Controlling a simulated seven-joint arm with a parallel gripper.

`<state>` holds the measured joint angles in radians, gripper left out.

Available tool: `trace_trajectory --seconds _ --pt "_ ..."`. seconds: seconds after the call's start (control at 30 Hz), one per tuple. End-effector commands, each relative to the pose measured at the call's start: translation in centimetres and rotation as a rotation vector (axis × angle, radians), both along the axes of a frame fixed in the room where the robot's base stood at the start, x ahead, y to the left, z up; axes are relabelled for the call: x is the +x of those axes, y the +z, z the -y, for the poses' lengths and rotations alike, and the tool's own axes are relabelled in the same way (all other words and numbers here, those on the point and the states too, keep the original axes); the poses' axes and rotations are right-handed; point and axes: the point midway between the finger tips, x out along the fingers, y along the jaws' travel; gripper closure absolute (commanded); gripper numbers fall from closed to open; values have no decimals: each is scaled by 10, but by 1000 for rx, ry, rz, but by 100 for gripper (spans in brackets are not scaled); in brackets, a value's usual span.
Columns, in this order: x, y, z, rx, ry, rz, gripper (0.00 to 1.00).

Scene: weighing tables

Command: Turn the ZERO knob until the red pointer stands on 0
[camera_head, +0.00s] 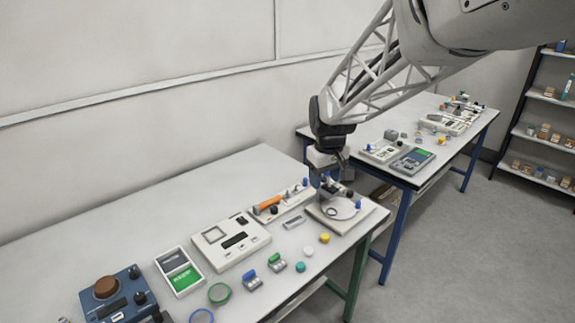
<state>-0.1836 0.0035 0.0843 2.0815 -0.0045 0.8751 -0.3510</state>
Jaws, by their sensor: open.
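My gripper (333,192) is open, pointing down at the right end of the near table, close above a pale square-based device (350,221) with a round plate. It hides part of that device, and I cannot tell whether they touch. No ZERO label, red pointer or 0 mark can be made out at this size. A blue box (92,305) at the lower left has a brown round top and dark knobs (140,298). A white box (212,252) in the middle has a square window and a dark panel. I cannot tell which knob is ZERO.
A panel with an orange part (267,204) lies left of my gripper. A green and grey tray (180,272), rings (220,294) and small coloured pieces (324,238) lie along the front. The near table's back left (130,215) is clear. A second table (375,130) stands behind.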

Motion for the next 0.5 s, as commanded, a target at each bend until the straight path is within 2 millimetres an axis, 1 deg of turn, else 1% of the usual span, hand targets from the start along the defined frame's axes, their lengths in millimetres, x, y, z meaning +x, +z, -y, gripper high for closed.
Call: trace_trajectory --seconds 0.03,0.1,0.27,0.5 --pt "11 -6 -7 -2 17 -6 43" --pt "24 -14 -15 -5 42 -12 43" --pt "55 -34 -35 -10 98 -25 43" --pt "98 -69 -67 -17 182 -45 43"
